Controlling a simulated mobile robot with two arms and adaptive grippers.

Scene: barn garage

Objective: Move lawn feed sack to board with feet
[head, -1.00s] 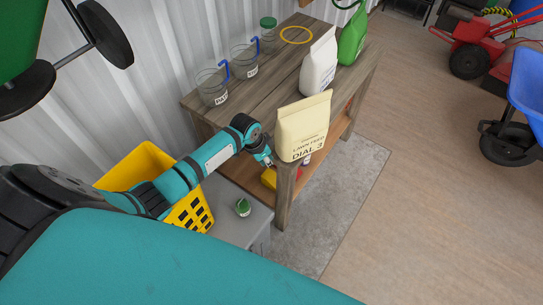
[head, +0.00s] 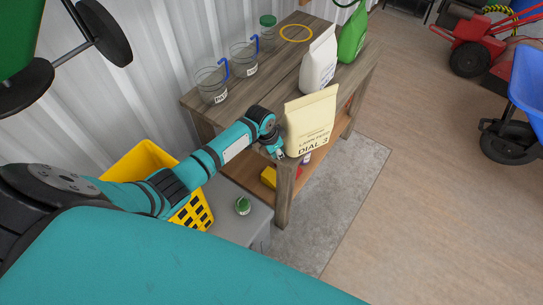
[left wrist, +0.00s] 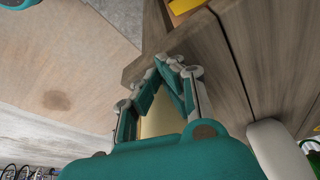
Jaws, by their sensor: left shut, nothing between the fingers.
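The lawn feed sack (head: 311,124) is cream, with "LAWN FEED" and "DIAL 3" on its front. It stands upright at the near corner of the wooden workbench (head: 260,98). My left gripper (head: 278,154) is at the sack's lower left side, close to or against it; exact contact is unclear. In the left wrist view its fingers (left wrist: 172,66) come together at the tips, with a cream patch of the sack (left wrist: 158,117) behind them. The gripper is shut and holds nothing. I cannot make out a board with feet. My right gripper is out of view.
A white sack (head: 318,62) and a green one (head: 352,38) stand farther back on the bench. Clear jugs (head: 211,86) line its wall side, near a yellow ring (head: 296,33). A yellow basket (head: 140,162) and a grey cabinet top (head: 228,226) with a small green-lidded item stand nearby.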

